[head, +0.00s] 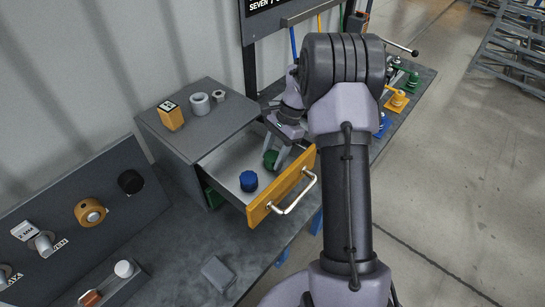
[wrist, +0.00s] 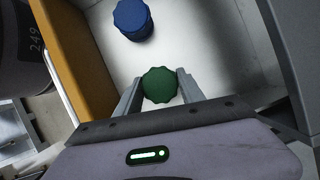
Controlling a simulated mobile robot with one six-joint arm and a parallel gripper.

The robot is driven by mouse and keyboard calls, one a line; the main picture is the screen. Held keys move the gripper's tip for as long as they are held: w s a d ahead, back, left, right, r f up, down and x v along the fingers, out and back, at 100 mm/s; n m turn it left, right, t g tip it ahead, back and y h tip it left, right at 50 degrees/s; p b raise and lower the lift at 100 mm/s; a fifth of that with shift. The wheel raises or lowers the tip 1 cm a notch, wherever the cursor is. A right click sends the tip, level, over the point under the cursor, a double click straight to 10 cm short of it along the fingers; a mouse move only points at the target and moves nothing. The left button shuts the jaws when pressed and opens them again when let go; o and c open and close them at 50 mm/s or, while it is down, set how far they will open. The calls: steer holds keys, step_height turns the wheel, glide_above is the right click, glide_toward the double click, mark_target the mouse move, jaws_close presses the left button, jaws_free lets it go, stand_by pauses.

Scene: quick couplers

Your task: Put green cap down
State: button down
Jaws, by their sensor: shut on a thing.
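The green cap (head: 270,159) is between the fingers of my gripper (head: 275,158), inside the open drawer (head: 225,158). In the wrist view the green cap (wrist: 159,85) sits between the two fingertips (wrist: 159,88), which press on its sides. My gripper is shut on it. The cap is low over the drawer's pale floor; I cannot tell whether it touches the floor. A blue cap (head: 248,181) stands in the drawer, nearer its orange front. It also shows in the wrist view (wrist: 132,19), apart from the green cap.
The drawer's orange front (head: 282,192) has a metal handle (head: 298,196). The grey cabinet (head: 180,139) carries an orange block (head: 171,115) and metal fittings (head: 200,103). A sloped panel (head: 90,236) stands at left. Coloured couplers (head: 397,101) stand on the bench beyond my arm. Drawer floor around the caps is clear.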

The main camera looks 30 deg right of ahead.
steer(key=shift+f, duration=0.15)
steer(key=c, duration=0.7)
jaws_free()
